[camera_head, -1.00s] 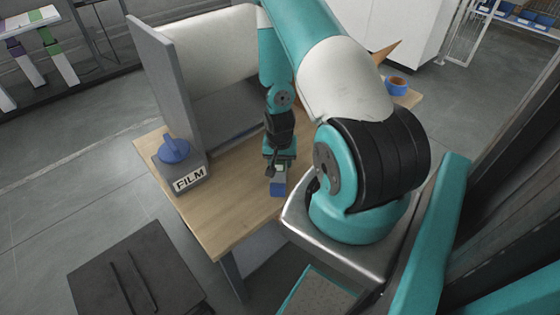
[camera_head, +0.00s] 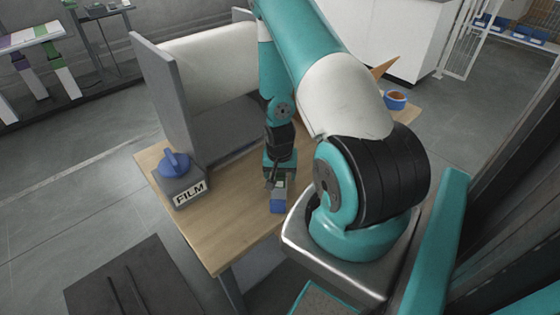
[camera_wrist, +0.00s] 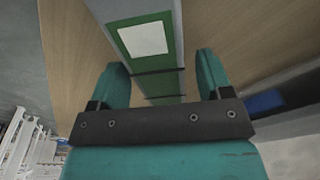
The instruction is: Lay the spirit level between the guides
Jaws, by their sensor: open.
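The long object under my gripper, which I take for the spirit level, lies on the wooden table. Its blue end (camera_head: 278,206) shows in the head view, just in front of my gripper (camera_head: 275,182). In the wrist view, the spirit level (camera_wrist: 151,62) has a green face with a white patch, grey edges and thin dark lines. My gripper (camera_wrist: 162,75) is open, one finger on each side of it; I cannot tell whether they touch it. Two dark parallel bars (camera_head: 126,290), possibly the guides, lie on a dark platform at lower left. My gripper hides part of the level.
A grey FILM box (camera_head: 184,192) with a blue knob sits at the left of the wooden table (camera_head: 225,225). Behind stands an upright grey panel (camera_head: 165,95) and a large white roll (camera_head: 215,62). A blue tape roll (camera_head: 396,99) lies at the far right.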

